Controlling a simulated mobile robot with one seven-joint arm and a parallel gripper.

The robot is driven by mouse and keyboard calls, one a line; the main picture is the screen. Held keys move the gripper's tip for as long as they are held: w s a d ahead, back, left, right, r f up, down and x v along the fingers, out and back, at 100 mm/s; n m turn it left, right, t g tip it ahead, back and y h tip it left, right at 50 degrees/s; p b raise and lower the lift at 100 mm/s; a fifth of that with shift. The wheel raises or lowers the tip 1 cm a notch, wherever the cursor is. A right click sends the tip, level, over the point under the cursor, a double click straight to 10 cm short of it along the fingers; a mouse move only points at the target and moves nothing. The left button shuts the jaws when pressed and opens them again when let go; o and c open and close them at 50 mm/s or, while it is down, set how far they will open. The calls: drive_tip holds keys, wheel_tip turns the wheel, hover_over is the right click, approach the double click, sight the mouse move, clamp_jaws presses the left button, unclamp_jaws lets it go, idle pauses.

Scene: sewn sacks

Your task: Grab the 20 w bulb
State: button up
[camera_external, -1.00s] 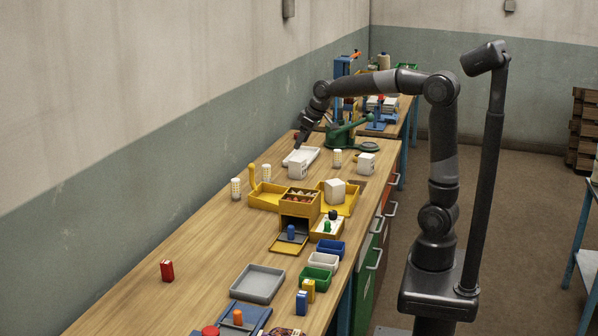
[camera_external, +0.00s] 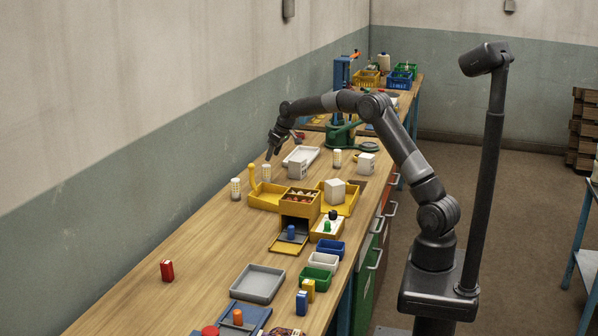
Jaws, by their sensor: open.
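Several small white upright cylinders with yellowish markings stand on the wooden bench; they may be the bulbs. One cylinder (camera_external: 266,172) is right under my gripper, another cylinder (camera_external: 236,189) stands to its left and nearer, and a third cylinder (camera_external: 337,158) stands to the right. White box-like pieces also stand here: one (camera_external: 297,169) by the white tray, one (camera_external: 366,164) at the right. No wattage label can be read, so I cannot tell which is the 20 w bulb. My gripper (camera_external: 268,156) points down, open and empty, just above the middle-left cylinder.
A yellow tray unit (camera_external: 265,201) with an upright yellow post (camera_external: 253,177) is close in front of my gripper. A white tray (camera_external: 312,152) and a green device (camera_external: 341,134) lie behind.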

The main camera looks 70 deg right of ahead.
sight(268, 166)
drive_tip(key=x, duration=0.5)
drive_tip(key=shift+d+x, duration=0.2)
drive_tip(key=shift+x, duration=1.1)
drive_tip(key=shift+d+x, duration=0.25)
drive_tip(key=shift+x, duration=1.05)
drive_tip(key=shift+c, duration=0.4)
drive_tip(key=c, duration=1)
drive_tip(key=shift+r, duration=0.15)
